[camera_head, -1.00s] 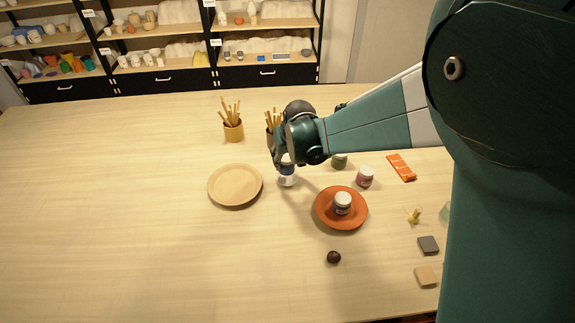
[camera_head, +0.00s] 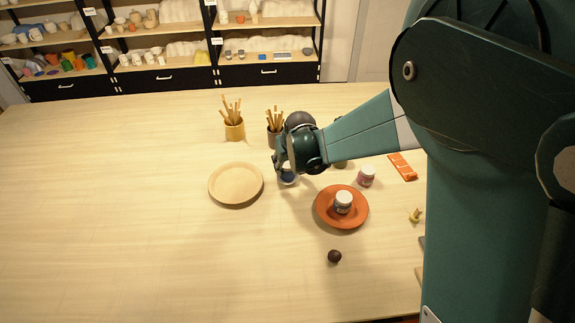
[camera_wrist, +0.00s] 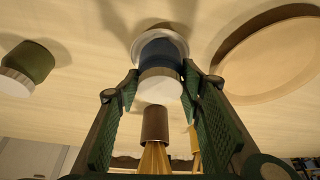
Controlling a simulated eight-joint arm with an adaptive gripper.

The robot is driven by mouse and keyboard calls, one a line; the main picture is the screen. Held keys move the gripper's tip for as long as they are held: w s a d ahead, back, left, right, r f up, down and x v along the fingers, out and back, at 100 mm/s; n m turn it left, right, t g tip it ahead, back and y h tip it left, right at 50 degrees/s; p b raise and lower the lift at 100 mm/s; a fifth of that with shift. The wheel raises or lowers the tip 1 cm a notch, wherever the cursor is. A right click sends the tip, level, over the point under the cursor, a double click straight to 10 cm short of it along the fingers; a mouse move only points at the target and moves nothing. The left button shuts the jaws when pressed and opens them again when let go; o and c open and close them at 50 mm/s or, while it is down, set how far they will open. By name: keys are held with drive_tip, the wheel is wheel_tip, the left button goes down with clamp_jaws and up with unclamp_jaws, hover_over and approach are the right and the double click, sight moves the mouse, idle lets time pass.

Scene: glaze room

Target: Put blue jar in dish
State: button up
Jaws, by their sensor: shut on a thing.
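The blue jar (camera_head: 289,179) with a pale lid is between the fingers of my gripper (camera_head: 285,168), right of the tan dish. In the wrist view my gripper (camera_wrist: 160,88) is shut on the blue jar (camera_wrist: 160,52). A pale ring shows around the jar's far end; I cannot tell what it is, nor whether the jar touches the table. The round tan dish (camera_head: 236,184) is empty; its rim (camera_wrist: 243,88) shows at the right of the wrist view. An orange-red dish (camera_head: 323,218) holds a white-lidded jar (camera_head: 343,203).
Two brush pots (camera_head: 234,131) (camera_head: 274,139) stand behind. A green jar (camera_wrist: 30,62) and a pink jar (camera_head: 366,177) stand right of my gripper. A dark ball (camera_head: 334,256) lies in front and an orange strip (camera_head: 402,166) at right. The left table is clear.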

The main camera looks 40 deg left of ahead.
drive_tip(key=shift+f, duration=0.35)
drive_tip(key=o, duration=1)
drive_tip(key=shift+r, duration=0.2)
drive_tip(key=shift+r+p, duration=0.3)
drive_tip(key=shift+r, duration=0.1)
drive_tip(key=shift+v, duration=5.95)
